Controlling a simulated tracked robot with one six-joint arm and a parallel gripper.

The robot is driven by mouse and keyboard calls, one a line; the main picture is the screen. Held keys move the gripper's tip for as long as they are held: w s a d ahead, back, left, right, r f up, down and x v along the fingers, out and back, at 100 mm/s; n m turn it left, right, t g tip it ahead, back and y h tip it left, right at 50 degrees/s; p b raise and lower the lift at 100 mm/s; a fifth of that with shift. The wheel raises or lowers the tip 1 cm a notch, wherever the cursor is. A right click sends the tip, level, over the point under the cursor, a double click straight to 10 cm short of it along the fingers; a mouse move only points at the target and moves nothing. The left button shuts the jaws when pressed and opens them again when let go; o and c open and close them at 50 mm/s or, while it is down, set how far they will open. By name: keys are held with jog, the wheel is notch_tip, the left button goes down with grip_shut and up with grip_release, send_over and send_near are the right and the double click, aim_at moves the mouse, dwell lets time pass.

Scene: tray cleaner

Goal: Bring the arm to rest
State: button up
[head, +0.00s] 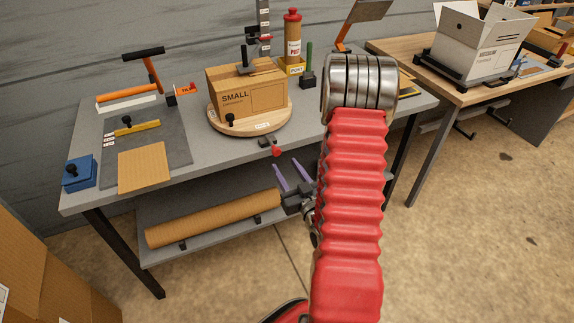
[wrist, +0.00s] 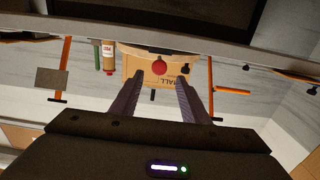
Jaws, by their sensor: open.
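My arm, with a red ribbed sleeve and a ring-banded metal joint, rises in front of the table in the head view. My gripper (head: 290,176) is left of the red sleeve, in front of the table's edge, with its two purple-grey fingers apart. In the wrist view, which looks upside down, the same gripper (wrist: 158,82) shows two dark ridged fingers spread with nothing between them. The small cardboard box beyond them is out of their grasp. The part of the arm behind the sleeve is hidden.
The grey table (head: 190,190) holds the small box (head: 240,88) on a round wooden turntable (head: 268,124), a blue block (head: 80,173) and a cardboard sheet (head: 144,167). A brown roll (head: 212,218) lies on the lower shelf. A second table (head: 430,75) bears an open white box (head: 478,50). Floor at right is clear.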

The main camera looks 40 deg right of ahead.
jog(key=shift+v, duration=0.85)
jog(key=shift+s, duration=0.1)
jog(key=shift+f, duration=0.1)
